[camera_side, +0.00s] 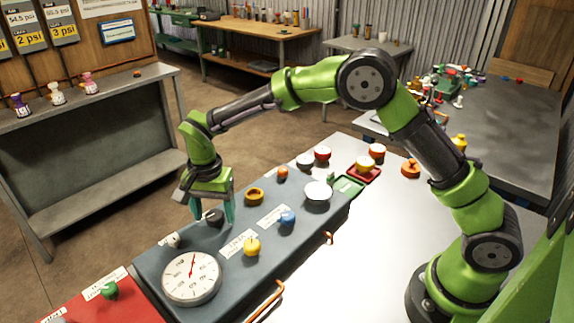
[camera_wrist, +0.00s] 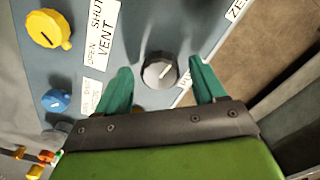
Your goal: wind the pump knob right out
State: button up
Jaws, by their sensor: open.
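In the side view the knob (camera_side: 213,217) is partly covered by a finger. My gripper (camera_wrist: 161,70) is open, its teal fingers on either side of the knob, with a gap showing on each side. In the side view my gripper (camera_side: 212,211) points down over the panel's far edge. Whether the fingertips reach below the knob's top is unclear.
A white round cap (camera_side: 318,191) is further right. A green knob (camera_side: 109,290) is on the red panel.

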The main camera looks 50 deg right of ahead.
jog(key=shift+f, duration=0.1)
jog(key=c, duration=1.1)
jog(key=shift+o, duration=0.2)
jog(key=n, duration=1.5)
jog(key=shift+d+n, duration=0.1)
jog(key=shift+n, duration=2.3)
